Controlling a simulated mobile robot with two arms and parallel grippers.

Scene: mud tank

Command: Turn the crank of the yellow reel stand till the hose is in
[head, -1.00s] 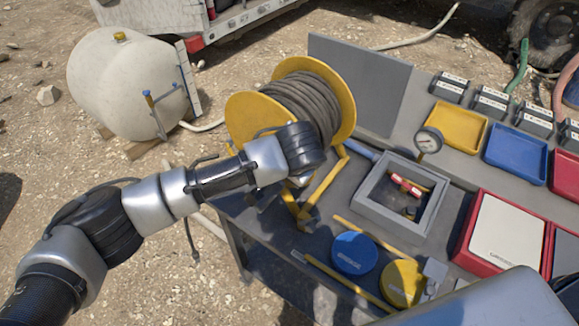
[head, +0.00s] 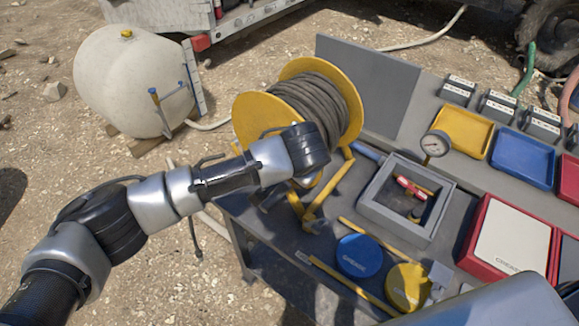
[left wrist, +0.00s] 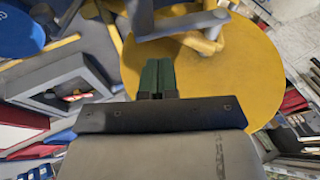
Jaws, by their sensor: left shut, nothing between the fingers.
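The yellow reel stand (head: 262,120) stands at the table's left back, with dark grey hose (head: 318,102) wound on its drum between two yellow discs. My left arm reaches in front of the near disc in the head view, and its fingers are hidden there behind the wrist. In the left wrist view my left gripper (left wrist: 157,78) is shut and empty, its green fingertips in front of the yellow disc (left wrist: 245,75). A grey bar (left wrist: 185,24), seemingly the crank, crosses just beyond the fingertips; contact cannot be told. My right gripper is not in view.
A grey open box (head: 437,228) with a red-handled fitting and a gauge (head: 435,143) is right of the reel. Blue (head: 358,256) and yellow (head: 408,286) round lids lie in front. A grey upright panel (head: 380,85) stands behind. A white tank (head: 130,85) is at left.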

